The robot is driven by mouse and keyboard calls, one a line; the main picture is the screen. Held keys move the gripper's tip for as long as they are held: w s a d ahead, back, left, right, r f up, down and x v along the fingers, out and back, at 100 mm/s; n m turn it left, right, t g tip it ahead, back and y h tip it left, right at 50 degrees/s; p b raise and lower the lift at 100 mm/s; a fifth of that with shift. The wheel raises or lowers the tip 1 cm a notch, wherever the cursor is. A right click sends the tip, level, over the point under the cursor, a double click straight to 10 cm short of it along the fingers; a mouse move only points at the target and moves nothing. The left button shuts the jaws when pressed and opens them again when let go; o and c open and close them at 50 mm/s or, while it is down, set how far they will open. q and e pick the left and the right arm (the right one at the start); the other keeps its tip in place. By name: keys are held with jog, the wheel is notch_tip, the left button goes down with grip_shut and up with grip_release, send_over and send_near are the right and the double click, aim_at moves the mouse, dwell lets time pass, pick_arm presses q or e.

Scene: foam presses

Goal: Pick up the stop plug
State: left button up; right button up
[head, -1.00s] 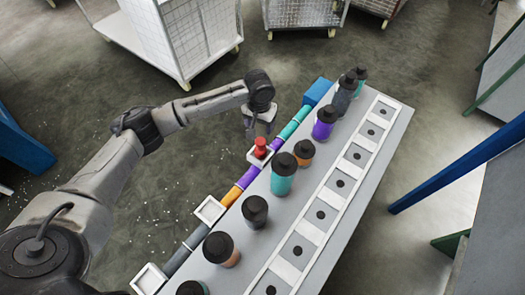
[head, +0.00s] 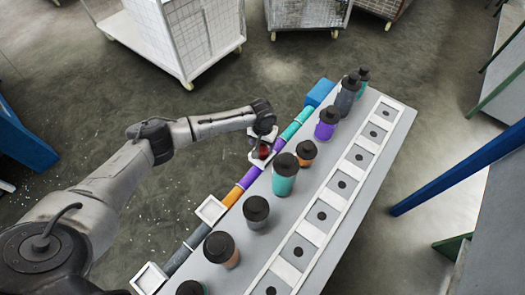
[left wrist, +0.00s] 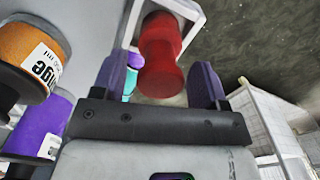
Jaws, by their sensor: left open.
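The stop plug is a red knobbed peg (head: 264,152) standing in a small white square holder (head: 256,161) on the far-left edge of the bench. In the head view my left gripper (head: 262,146) is over the plug and partly hides it. In the left wrist view the red plug (left wrist: 160,58) lies between the two dark fingers of the left gripper (left wrist: 160,82), with space visible at its sides. The jaws are open. The right gripper is not in view.
Several capped bottles (head: 285,178) stand on the grey bench (head: 262,250) close to the plug. A row of coloured tubes (head: 233,195) runs along the bench edge with other white square holders (head: 211,209). Wire carts (head: 195,40) stand behind on the floor.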

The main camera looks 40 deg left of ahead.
pick_arm(q)
jog(key=shift+f, duration=0.9)
jog(key=shift+c, duration=0.4)
grip_shut()
